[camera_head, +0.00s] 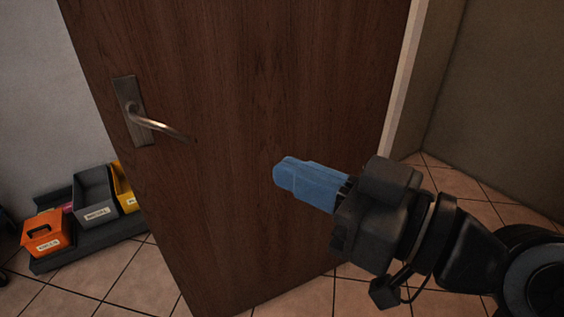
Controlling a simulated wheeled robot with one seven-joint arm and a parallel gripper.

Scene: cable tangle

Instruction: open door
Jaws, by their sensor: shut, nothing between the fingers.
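A dark brown wooden door (235,90) fills the middle of the view. It stands at an angle, with its left edge free of any frame and floor showing beyond it. A metal lever handle (160,127) on a metal plate (130,98) sits near the door's left edge. My gripper (278,172) has blue fingers, shut and empty, in front of the door panel. It is to the right of the handle and lower in the picture, apart from it. I cannot tell whether the fingertips touch the door.
A light door frame post (403,85) stands at the door's right side. Left of the door, an orange box (46,240), a grey bin (95,190) and a yellow bin (123,188) stand on a dark base by the wall. Tiled floor (85,283) is open at lower left.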

